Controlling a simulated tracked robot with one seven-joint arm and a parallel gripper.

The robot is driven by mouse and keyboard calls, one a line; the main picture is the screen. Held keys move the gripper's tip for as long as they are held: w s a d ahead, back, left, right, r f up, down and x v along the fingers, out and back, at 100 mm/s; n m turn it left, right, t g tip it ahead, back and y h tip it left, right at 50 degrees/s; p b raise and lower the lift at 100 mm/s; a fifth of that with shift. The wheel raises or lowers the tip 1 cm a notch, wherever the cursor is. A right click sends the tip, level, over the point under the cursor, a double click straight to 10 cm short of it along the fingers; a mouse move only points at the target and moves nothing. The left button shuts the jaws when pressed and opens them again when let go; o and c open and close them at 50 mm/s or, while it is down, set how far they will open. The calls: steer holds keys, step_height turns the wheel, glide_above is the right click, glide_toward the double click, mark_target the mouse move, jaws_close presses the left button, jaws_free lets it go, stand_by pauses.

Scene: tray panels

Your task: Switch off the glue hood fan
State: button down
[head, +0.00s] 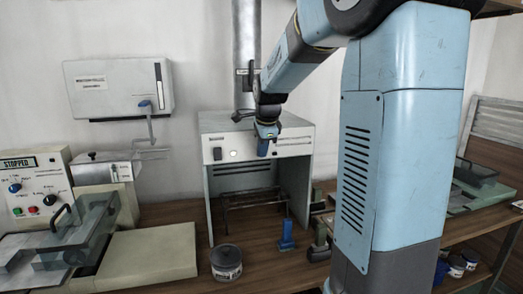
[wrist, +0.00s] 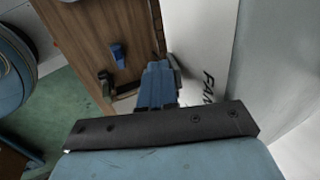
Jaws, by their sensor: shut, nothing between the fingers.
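The glue hood (head: 206,195) is a pale grey box open at the front, standing on the wooden bench with a duct rising from its top. Its front panel carries a dark switch (head: 217,154) at the left, and a round white spot (head: 233,154) beside it. My gripper (head: 264,153) is shut and empty, pointing down at the front panel, right of the switch. It hides part of the panel. In the wrist view my gripper's blue fingers (wrist: 159,78) are together beside the white panel (wrist: 196,35) marked "FAN". The switch's position cannot be told.
A blue upright object (head: 287,236) and a round tub (head: 227,262) stand on the bench before the hood. A control box (head: 38,185) reading "STOPPED" and a machine with a clear guard (head: 95,225) are at the left. A wall box (head: 118,88) hangs above.

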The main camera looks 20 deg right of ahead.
steer(key=shift+r, duration=0.15)
steer(key=shift+r, duration=0.7)
steer(key=shift+s, duration=0.1)
steer(key=s+f+v, duration=0.1)
steer(key=s+v, duration=0.1)
steer(key=v, duration=1)
steer(key=shift+s, duration=0.15)
steer(key=shift+a, duration=0.1)
